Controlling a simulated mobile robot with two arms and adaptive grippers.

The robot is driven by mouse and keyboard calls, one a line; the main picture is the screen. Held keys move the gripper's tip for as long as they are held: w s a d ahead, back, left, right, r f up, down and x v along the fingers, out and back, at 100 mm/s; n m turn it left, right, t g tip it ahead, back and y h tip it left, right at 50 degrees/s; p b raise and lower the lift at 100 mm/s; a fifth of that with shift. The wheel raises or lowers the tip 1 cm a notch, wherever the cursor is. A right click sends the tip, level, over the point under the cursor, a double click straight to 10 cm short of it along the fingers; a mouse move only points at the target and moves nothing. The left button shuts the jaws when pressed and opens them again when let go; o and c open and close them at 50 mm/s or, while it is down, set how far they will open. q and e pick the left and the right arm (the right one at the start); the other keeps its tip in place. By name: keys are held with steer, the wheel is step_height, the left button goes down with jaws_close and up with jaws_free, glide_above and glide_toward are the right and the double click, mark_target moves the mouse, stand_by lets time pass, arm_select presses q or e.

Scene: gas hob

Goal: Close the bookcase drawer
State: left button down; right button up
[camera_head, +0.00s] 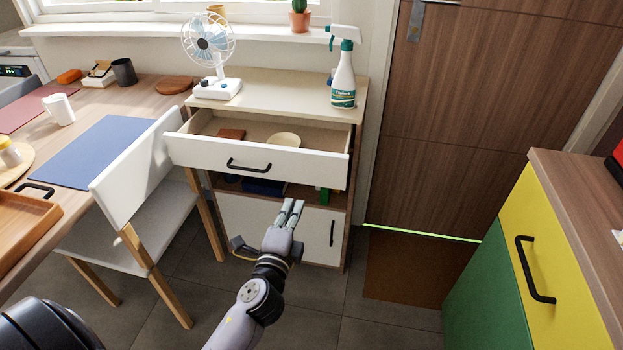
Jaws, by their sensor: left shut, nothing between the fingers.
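The bookcase (358,107) stands against the wall below the window. Its top drawer (310,163) is pulled well out, with a white front and a black bar handle (249,166). Inside the drawer are a brown item (231,133) and a cream bowl (285,139). My left gripper (292,207) is shut and empty, in front of the bookcase and below the drawer front in the picture. Its fingers point up toward the bookcase; I cannot tell how far they are from it. My right gripper is not in view.
A white chair (140,172) stands close to the left of the bookcase. A fan (213,55) and a spray bottle (343,70) stand on the bookcase top. A yellow and green cabinet (548,245) is at the right. Floor in front of the bookcase is open around a brown mat (415,268).

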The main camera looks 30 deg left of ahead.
mark_target(308, 169)
arm_select(q)
steer(key=x, duration=1.1)
steer(key=shift+d, duration=0.1)
steer(key=shift+w, duration=0.4)
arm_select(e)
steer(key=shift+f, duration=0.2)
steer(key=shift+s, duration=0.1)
